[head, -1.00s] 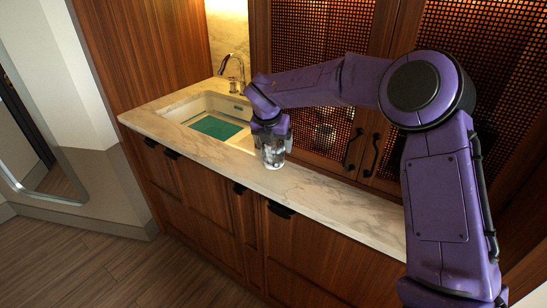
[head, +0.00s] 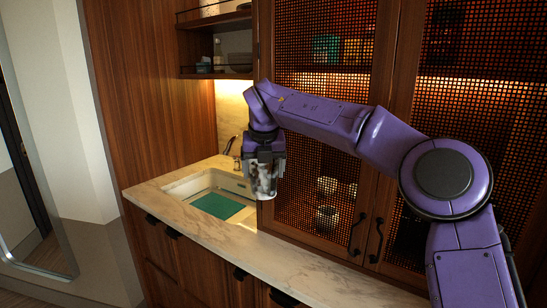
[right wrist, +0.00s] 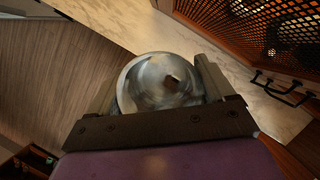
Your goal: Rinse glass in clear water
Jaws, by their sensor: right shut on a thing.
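The glass (head: 264,179) is clear and hangs upright in my right gripper (head: 265,165), above the counter at the sink's right side. In the right wrist view the round glass (right wrist: 160,82) sits between the two fingers of the right gripper (right wrist: 158,90), which are shut on it. The faucet (head: 228,146) stands behind the sink and is partly hidden by my right gripper. My left gripper is not in view.
The marble counter (head: 300,258) is clear to the right of the sink. Cabinet doors with mesh panels (head: 318,190) and dark handles (head: 357,233) rise behind it. Open shelves (head: 215,73) hang above the sink. A mirror (head: 35,200) stands at the left.

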